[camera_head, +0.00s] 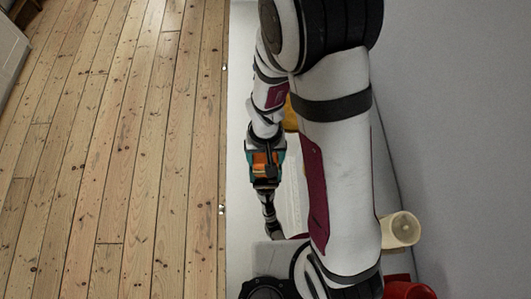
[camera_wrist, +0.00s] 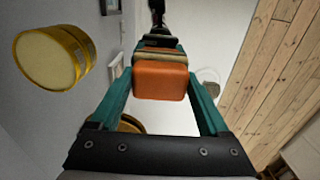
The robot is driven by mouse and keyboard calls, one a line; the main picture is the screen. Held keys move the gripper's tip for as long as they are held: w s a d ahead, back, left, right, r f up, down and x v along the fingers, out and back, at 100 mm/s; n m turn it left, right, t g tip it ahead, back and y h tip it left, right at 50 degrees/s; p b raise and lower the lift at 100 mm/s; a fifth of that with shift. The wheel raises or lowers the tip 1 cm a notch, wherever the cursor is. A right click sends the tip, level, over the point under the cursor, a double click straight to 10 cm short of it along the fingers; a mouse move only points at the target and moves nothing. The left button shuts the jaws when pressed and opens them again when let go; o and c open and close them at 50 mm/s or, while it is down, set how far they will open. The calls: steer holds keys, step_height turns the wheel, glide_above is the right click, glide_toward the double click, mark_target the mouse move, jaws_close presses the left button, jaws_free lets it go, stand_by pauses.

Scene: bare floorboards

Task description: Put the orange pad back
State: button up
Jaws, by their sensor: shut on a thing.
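The orange pad (camera_wrist: 160,82) sits between the two teal fingers of my gripper (camera_wrist: 160,50) in the wrist view, and the gripper is shut on it. A tan layer shows along the pad's far edge. In the head view the pad (camera_head: 261,158) shows as a small orange patch at my gripper (camera_head: 265,168), over the white surface. The arm hides part of the area around it. I cannot tell the place where the pad belongs.
A yellow container (camera_wrist: 52,56) is at the left of the wrist view, and another yellow thing (camera_wrist: 131,123) shows partly behind the left finger. A cream cup (camera_head: 401,230) and a red object (camera_head: 408,290) are at lower right by the grey wall. Floorboards (camera_head: 130,150) at left are clear.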

mark_target(266, 158)
steer(key=o, duration=1.5)
steer(key=shift+f, duration=0.1)
steer(key=shift+c, duration=0.2)
step_height(266, 158, up, 12)
steer(key=s+d+r+m+y, duration=0.1)
steer(key=s+d+r+m, duration=0.1)
steer(key=s+r, duration=0.2)
steer(key=s+d+r+m, duration=0.3)
steer(key=s+r, duration=0.1)
steer(key=s, duration=0.6)
steer(key=shift+r+m+y, duration=0.3)
steer(key=shift+y, duration=0.1)
